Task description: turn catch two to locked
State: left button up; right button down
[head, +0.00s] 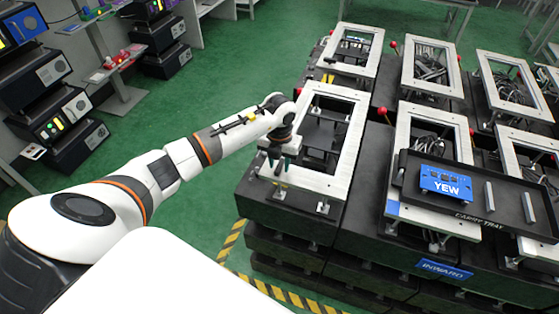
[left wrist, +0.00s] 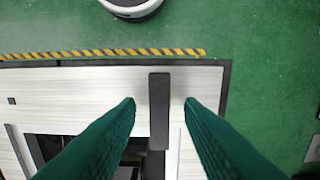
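In the left wrist view a dark, flat bar-shaped lever (left wrist: 159,85) lies across the pale rail of a fixture frame. My left gripper (left wrist: 160,103) is open, with one dark green fingertip on each side of the bar and a visible gap on both sides. In the head view my left gripper (head: 276,165) points down at the near left corner of the white frame (head: 340,135), and hides the lever there. I cannot read any number that marks this lever as catch two. My right gripper is not in view.
More white frames (head: 431,68) on dark blocks stand behind and to the right. A blue INWARD sign (head: 444,270) is at the front. Green floor left of the blocks is free, beyond the hazard tape (head: 231,240).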

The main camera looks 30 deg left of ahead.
pick_arm(q)
grip_shut()
jog(key=m+b, duration=0.2)
jog(key=shift+a+f+b, duration=0.1)
jog(key=shift+f+b, duration=0.05)
jog(key=shift+b, duration=0.2)
jog(key=m+b, duration=1)
jog(key=m, duration=0.1)
jog(key=shift+m, duration=0.4)
jog(key=shift+r+m+b, duration=0.2)
jog(key=shift+m+b, duration=1.3)
jog(key=shift+m, duration=0.5)
